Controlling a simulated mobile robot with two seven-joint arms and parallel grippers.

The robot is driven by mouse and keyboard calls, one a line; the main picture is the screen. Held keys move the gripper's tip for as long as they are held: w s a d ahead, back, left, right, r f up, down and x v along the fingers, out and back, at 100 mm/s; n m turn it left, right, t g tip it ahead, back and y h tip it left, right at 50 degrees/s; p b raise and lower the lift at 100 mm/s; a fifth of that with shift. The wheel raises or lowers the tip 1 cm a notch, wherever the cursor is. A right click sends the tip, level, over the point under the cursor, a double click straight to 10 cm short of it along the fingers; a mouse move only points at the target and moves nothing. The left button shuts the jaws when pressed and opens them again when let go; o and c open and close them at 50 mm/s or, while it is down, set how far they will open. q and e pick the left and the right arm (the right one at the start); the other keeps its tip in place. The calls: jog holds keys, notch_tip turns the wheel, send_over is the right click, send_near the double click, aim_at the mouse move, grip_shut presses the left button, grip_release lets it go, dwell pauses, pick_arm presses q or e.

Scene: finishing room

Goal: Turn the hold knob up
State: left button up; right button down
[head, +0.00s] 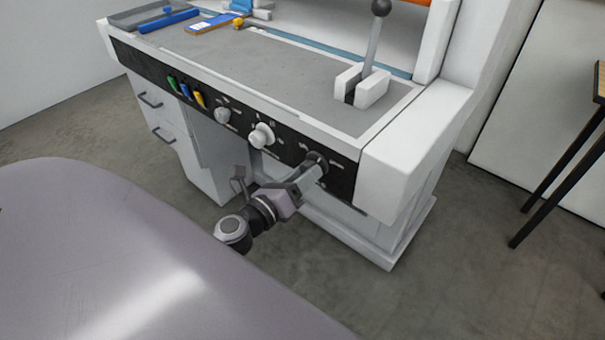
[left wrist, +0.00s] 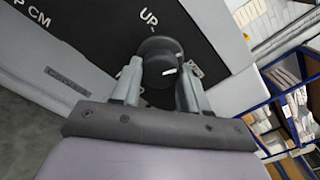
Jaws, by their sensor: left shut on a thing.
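A dark round knob (head: 317,159) sits at the right end of the black front panel (head: 345,184) of the workbench. My left gripper (head: 312,170) reaches it from the front and is shut on it. In the left wrist view the knob (left wrist: 160,48) is between the two fingers of my left gripper (left wrist: 158,82). A short white mark shows on the knob, and the word UP is printed on the panel just above it. No label reading hold is legible. My right gripper is not in view.
Two pale knobs (head: 261,135) (head: 222,115) and several coloured handles (head: 185,90) are further left on the panel. A lever (head: 374,40) stands on the bench top. A blue shelf rack (left wrist: 285,100) shows at the right of the wrist view.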

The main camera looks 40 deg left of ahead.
pick_arm(q)
jog(key=n+p, duration=0.3)
jog(key=n, duration=0.9)
jog(key=shift+r+p, duration=0.15)
jog(key=shift+p, duration=0.15)
jog(key=n+p, duration=0.2)
jog(key=n, duration=0.2)
jog(key=shift+n, duration=0.3)
jog(key=o, duration=1)
jog(key=shift+o, duration=0.2)
jog(key=shift+s, duration=0.1)
